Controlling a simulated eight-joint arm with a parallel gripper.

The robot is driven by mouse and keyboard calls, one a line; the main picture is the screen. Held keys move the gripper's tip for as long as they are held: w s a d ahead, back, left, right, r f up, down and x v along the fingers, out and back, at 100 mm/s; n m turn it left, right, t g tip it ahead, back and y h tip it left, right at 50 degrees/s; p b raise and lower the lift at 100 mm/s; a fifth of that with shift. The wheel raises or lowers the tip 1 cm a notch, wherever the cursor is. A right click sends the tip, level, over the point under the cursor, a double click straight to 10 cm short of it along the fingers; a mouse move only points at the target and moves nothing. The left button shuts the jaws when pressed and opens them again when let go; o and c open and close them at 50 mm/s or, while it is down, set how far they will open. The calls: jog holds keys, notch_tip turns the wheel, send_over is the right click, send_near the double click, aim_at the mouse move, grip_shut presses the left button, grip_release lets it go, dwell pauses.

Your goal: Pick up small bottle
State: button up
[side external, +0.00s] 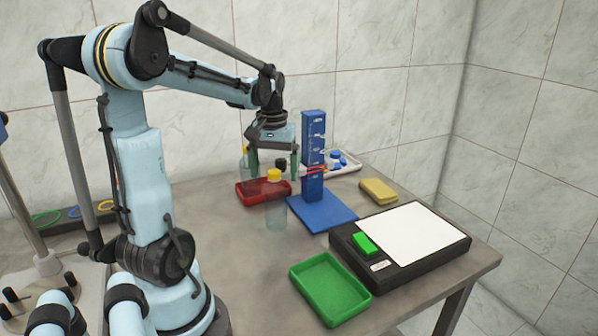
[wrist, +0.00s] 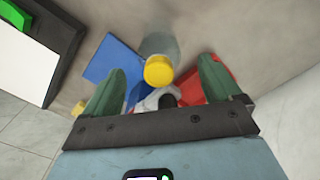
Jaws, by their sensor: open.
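A clear bottle with a yellow cap (side external: 275,208) stands upright on the table in front of the red tray (side external: 245,192). A bottle with a black cap (side external: 282,164) is behind it, and another clear bottle (side external: 244,162) is to its left, partly hidden by a finger. I cannot tell which one is the small bottle. My gripper (side external: 273,165) is open, with green fingers, pointing down above the red tray and behind the yellow cap. In the wrist view, the yellow cap (wrist: 158,71) and a black cap (wrist: 167,101) show between the fingers (wrist: 161,68).
A blue upright stand (side external: 313,150) on a blue base is close to the right of my gripper.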

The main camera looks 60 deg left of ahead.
aim_at(274, 185)
jog(key=shift+s+d+f, duration=0.1)
jog(key=shift+f, duration=2.3)
grip_shut()
jog(key=shift+r, duration=0.15)
